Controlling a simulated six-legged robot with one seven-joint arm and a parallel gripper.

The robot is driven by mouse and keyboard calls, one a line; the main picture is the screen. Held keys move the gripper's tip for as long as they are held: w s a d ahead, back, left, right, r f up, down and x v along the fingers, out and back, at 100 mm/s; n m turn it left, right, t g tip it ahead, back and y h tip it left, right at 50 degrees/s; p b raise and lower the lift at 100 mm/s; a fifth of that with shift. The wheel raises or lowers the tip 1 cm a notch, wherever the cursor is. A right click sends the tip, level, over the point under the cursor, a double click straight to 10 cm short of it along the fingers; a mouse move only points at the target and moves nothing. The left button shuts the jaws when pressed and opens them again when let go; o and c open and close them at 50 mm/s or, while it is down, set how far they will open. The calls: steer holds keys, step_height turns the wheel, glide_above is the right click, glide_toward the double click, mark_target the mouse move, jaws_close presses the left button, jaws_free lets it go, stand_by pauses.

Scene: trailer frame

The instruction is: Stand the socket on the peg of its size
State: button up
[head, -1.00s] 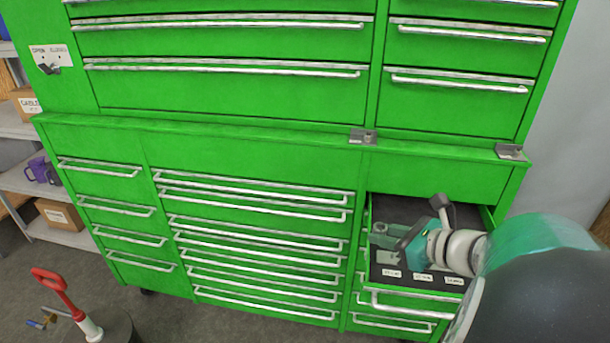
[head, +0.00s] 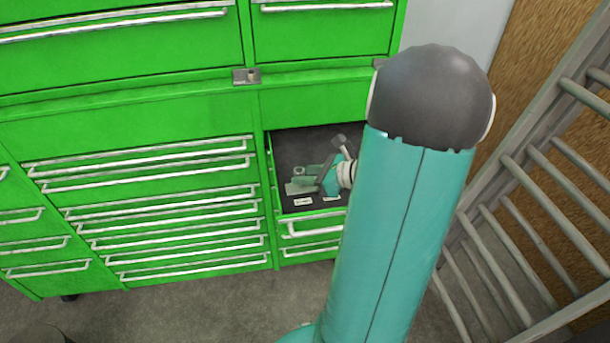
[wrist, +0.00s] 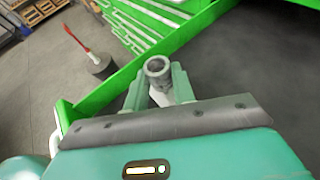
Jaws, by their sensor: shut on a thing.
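The socket (wrist: 158,68) is a short grey metal cylinder with an open, hollow top. In the wrist view it sits between the two fingers of my gripper (wrist: 159,80), which is shut on it. In the head view my gripper (head: 302,177) is small, inside the open drawer (head: 305,142) over its dark floor. The socket there is a small grey ring at the fingertips. I cannot tell whether it touches the drawer floor. No peg can be made out in either view.
My arm covers the right part of the drawer. A grey ladder (head: 540,190) stands at the right.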

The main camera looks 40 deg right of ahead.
steer(key=shift+f, duration=0.7)
steer(key=o, duration=1)
steer(key=shift+s+a+f, duration=0.1)
